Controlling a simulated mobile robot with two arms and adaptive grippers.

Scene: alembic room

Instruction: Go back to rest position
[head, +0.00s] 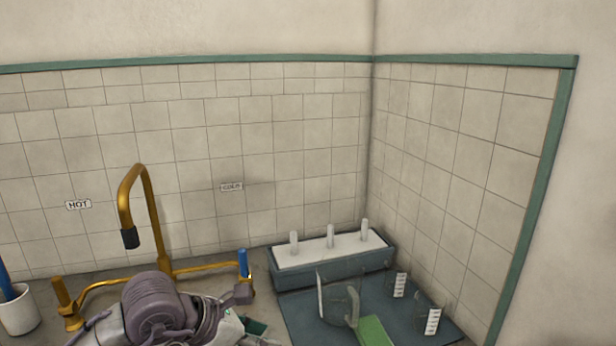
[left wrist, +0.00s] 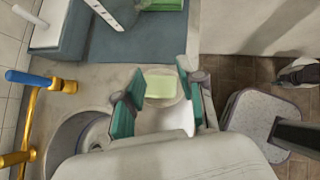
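My left gripper (head: 258,330) is low in the head view, beside the brass tap, and partly cut off by the bottom edge. In the left wrist view its two teal fingers (left wrist: 158,95) are spread apart. A pale green thing (left wrist: 160,85) with a clear round rim shows between them. I cannot tell whether it touches the fingers or lies below them. My right gripper is not in view.
The brass tap (head: 135,215) has a blue handle (head: 243,262). A rack with white pegs (head: 330,250) stands in the corner. Clear vessels with scales (head: 398,285) and a green item (head: 375,331) are on the blue-grey mat (head: 300,310). A white cup (head: 18,312) is at left.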

